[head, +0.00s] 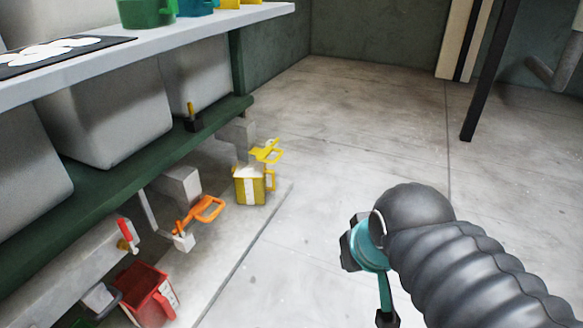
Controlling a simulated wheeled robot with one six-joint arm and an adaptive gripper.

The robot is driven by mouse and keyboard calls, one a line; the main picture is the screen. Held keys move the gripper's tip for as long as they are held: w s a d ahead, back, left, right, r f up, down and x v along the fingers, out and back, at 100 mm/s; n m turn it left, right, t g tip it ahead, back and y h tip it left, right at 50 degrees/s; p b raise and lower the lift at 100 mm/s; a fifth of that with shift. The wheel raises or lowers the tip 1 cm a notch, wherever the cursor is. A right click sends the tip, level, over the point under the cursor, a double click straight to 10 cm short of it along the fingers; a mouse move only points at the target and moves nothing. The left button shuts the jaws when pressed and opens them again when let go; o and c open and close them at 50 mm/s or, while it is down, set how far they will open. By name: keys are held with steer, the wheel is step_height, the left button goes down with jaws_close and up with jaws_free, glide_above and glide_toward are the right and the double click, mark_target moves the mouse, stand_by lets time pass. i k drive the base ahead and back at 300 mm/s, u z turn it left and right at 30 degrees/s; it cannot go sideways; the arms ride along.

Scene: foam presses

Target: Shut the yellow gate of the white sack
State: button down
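The yellow gate handle (266,151) sticks out below the green shelf, at the end of a grey outlet (237,133). A pale grey-white sack (198,75) stands on the shelf above it. A yellow jug (249,187) with a white label stands on the floor under the handle, with white stuff at its top. Whether the gate is open or shut is hard to tell at this size. My arm, with a dark ribbed sleeve, is at the lower right. My gripper (387,318) shows only as a dark part at the bottom edge, well apart from the handle; its fingers are unclear.
An orange handle (207,209) and a red handle (124,232) sit on nearer outlets. A red jug (147,294) stands at the lower left. The green shelf (130,150) and white worktop (190,36) overhang on the left. A dark post (489,75) stands at the right. The middle floor is clear.

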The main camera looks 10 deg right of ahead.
mark_target(261, 154)
steer(key=z, duration=0.2)
steer(key=i, duration=0.95)
steer(key=u, duration=0.85)
